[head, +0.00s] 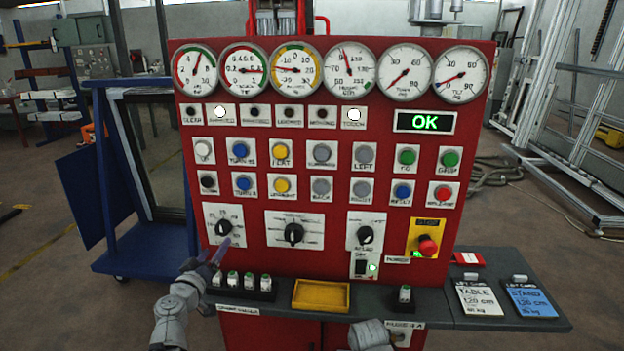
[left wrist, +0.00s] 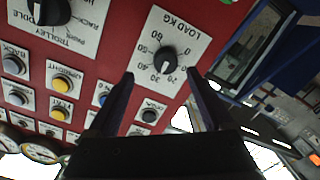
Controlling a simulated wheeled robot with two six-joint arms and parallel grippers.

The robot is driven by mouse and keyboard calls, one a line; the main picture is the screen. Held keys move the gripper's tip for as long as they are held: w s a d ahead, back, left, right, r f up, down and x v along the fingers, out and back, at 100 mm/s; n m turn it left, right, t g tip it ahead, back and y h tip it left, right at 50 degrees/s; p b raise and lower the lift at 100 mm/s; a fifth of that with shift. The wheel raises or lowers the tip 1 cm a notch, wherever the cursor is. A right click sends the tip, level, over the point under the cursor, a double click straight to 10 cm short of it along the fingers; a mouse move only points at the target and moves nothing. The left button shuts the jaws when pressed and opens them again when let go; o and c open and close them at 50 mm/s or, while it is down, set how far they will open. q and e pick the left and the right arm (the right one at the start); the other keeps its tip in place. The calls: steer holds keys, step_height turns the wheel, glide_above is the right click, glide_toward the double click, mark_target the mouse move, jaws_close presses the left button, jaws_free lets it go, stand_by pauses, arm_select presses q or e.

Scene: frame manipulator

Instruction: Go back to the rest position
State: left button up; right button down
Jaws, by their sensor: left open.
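My left gripper (head: 216,250) is in front of the lower left of the red control panel (head: 350,275), just below the load knob (head: 223,227). In the left wrist view the two dark fingers of the gripper (left wrist: 160,80) stand apart with nothing between them. The black load knob (left wrist: 164,60) on its white "LOAD KG" dial plate shows beyond and between the fingertips. I cannot tell whether a fingertip touches the panel. A grey link of my right arm shows at the bottom centre of the head view; its fingers do not show.
A grey shelf (head: 460,318) runs along the panel's foot, with a yellow tray (head: 320,295), several small green-topped pieces and two labelled cards. A red emergency button (head: 427,246) is at the panel's right. A blue trolley (head: 140,250) stands left. The display (head: 425,122) reads OK.

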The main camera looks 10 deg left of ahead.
arm_select(q)
steer(key=s+d+f+m+g+h+p, duration=0.2)
steer(key=d+f+m+g+h+p, duration=0.15)
steer(key=d, duration=0.95)
steer(key=s+d+f+m+g+h+p, duration=0.2)
steer(key=d+m+g+h, duration=0.25)
steer(key=d, duration=0.85)
steer(key=s+d+f+m+g+y+p, duration=0.2)
steer(key=s+d+f+g, duration=0.2)
steer(key=s+d+g, duration=0.3)
steer(key=s+a+g+y+p, duration=0.3)
steer(key=s+y, duration=0.3)
steer(key=s, duration=0.4)
steer(key=shift+s+f+y, duration=0.4)
